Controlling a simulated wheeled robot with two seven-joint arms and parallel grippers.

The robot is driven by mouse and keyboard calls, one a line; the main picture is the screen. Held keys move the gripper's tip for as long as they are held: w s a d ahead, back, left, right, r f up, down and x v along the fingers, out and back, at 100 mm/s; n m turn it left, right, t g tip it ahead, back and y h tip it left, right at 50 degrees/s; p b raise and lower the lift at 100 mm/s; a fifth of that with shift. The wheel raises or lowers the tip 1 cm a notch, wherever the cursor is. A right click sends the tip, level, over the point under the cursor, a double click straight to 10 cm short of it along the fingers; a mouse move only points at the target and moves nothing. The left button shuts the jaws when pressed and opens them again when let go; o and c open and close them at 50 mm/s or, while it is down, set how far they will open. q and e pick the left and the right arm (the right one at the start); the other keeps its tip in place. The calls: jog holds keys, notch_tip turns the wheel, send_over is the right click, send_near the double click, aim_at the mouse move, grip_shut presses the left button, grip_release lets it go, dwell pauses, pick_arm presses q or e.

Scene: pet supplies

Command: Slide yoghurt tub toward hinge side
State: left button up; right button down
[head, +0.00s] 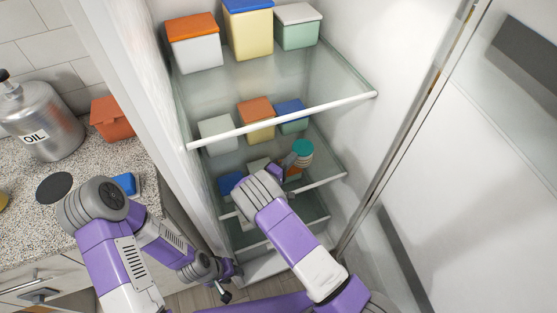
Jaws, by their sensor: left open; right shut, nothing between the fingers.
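A round tub with a teal lid (303,148), which looks like the yoghurt tub, stands on a lower glass shelf inside the open fridge, toward the right. My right gripper (287,161) reaches into the fridge at that shelf, shut and empty, just left of the tub. It is close to the tub; I cannot tell whether it touches. My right wrist hides part of the shelf. My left gripper (225,296) is open and empty, low in front of the fridge, well away from the tub.
White, orange-lidded and blue-lidded boxes stand on the shelves above, such as a yellow box (248,32). A blue item (230,182) lies left of my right wrist. The fridge door (470,190) stands open at right. An oil can (40,120) stands on the counter at left.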

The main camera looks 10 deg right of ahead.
jog(key=shift+a, duration=0.15)
jog(key=p+v, duration=0.1)
jog(key=v, duration=0.6)
jog(key=shift+s+a, duration=0.1)
jog(key=shift+s, duration=0.1)
